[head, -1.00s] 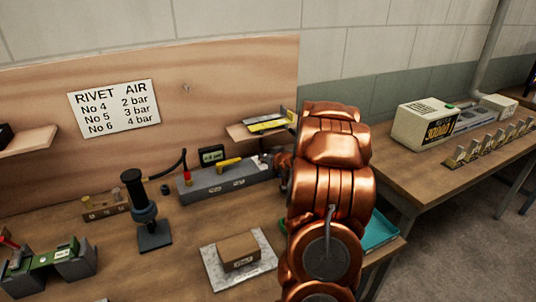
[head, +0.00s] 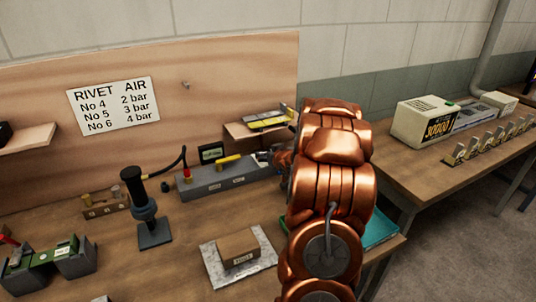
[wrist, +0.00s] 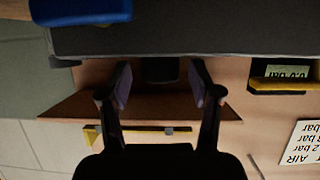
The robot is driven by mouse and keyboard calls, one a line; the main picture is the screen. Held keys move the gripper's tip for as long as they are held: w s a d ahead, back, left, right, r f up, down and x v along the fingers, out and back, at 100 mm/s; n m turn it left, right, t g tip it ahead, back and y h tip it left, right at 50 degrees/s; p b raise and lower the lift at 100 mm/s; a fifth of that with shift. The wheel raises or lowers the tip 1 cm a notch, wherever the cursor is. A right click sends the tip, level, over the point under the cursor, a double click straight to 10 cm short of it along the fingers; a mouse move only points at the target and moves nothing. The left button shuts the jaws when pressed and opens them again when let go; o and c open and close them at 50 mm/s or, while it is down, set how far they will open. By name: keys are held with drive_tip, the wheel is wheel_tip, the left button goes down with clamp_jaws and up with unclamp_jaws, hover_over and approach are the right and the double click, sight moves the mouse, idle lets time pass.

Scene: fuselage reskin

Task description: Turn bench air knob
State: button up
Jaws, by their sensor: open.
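The bench air unit is a long grey box (head: 222,180) on the bench in the head view, with a yellow lever on top. In the wrist view its dark side (wrist: 230,40) runs across the top. A short dark knob (wrist: 161,70) sticks out from it. My gripper (wrist: 160,78) is open, with one finger on each side of the knob and a visible gap on both sides. A small gauge display (wrist: 287,76) seems to read 0.0 bar. In the head view my copper arm hides the unit's right end and most of the gripper.
A small shelf (head: 240,131) with yellow-marked items sits on the back panel behind the unit. The pressure sign (head: 113,105) hangs to its left. A black upright tool (head: 145,210) and a block on a pale plate (head: 212,275) stand nearer. A blue object (wrist: 80,10) shows in the wrist view.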

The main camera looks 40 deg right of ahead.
drive_tip(key=v, duration=1.1)
drive_tip(key=shift+s, duration=0.25)
drive_tip(key=shift+a+r, duration=0.15)
drive_tip(key=shift+a, duration=0.05)
